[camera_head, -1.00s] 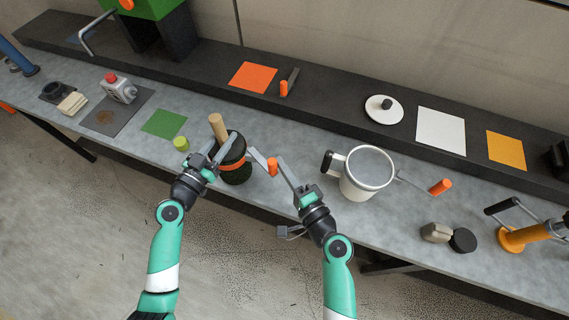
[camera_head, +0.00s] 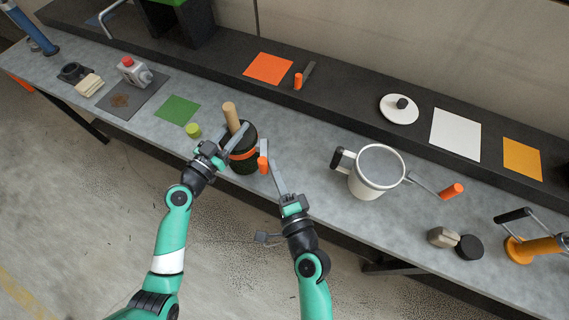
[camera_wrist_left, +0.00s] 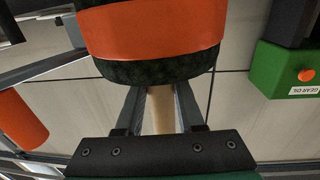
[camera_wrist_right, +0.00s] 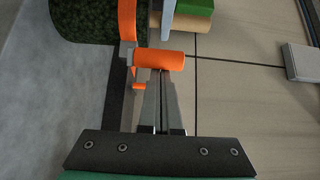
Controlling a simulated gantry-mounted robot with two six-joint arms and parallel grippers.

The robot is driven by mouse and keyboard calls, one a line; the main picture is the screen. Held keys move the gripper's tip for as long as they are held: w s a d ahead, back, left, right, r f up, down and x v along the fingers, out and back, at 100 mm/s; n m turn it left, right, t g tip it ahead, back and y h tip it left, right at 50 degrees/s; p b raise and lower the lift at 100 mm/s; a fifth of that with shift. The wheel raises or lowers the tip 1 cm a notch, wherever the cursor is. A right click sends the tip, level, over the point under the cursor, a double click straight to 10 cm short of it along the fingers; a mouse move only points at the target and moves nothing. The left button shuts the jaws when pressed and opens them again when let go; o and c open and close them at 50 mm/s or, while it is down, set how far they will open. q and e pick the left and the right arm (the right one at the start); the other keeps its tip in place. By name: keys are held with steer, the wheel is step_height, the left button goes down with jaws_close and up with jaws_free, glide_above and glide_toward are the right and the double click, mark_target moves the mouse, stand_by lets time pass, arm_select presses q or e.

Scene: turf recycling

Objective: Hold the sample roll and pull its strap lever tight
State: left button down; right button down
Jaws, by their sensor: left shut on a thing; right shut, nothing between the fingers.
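The sample roll (camera_head: 240,160) is a dark green cylinder standing upright on the bench, with an orange strap around it and a wooden rod (camera_head: 230,115) rising from its top. My left gripper (camera_head: 236,136) is shut on the rod just above the roll; the left wrist view shows the rod (camera_wrist_left: 160,105) between its fingers. The strap lever's orange handle (camera_head: 263,164) is close to the roll's right side. My right gripper (camera_head: 266,156) is shut and empty, its tips at the handle (camera_wrist_right: 160,60); whether they touch cannot be told.
A white mug-like container (camera_head: 378,170) with a lever stands to the right. A green cylinder (camera_head: 193,130) sits just left of the roll. A dark raised shelf (camera_head: 345,95) runs behind. Bench space between the roll and the mug is clear.

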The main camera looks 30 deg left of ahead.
steer(key=shift+s+a, duration=0.85)
steer(key=shift+a, duration=0.1)
arm_select(q)
steer(key=shift+d, duration=0.1)
arm_select(e)
steer(key=shift+s+a, duration=0.55)
steer(key=shift+a, duration=0.35)
arm_select(q)
steer(key=shift+f, duration=0.1)
arm_select(e)
steer(key=w+d, duration=0.1)
steer(key=d, duration=0.3)
steer(key=s, duration=0.9)
steer(key=shift+d, duration=0.45)
steer(key=shift+s, duration=0.1)
steer(key=v, duration=1.2)
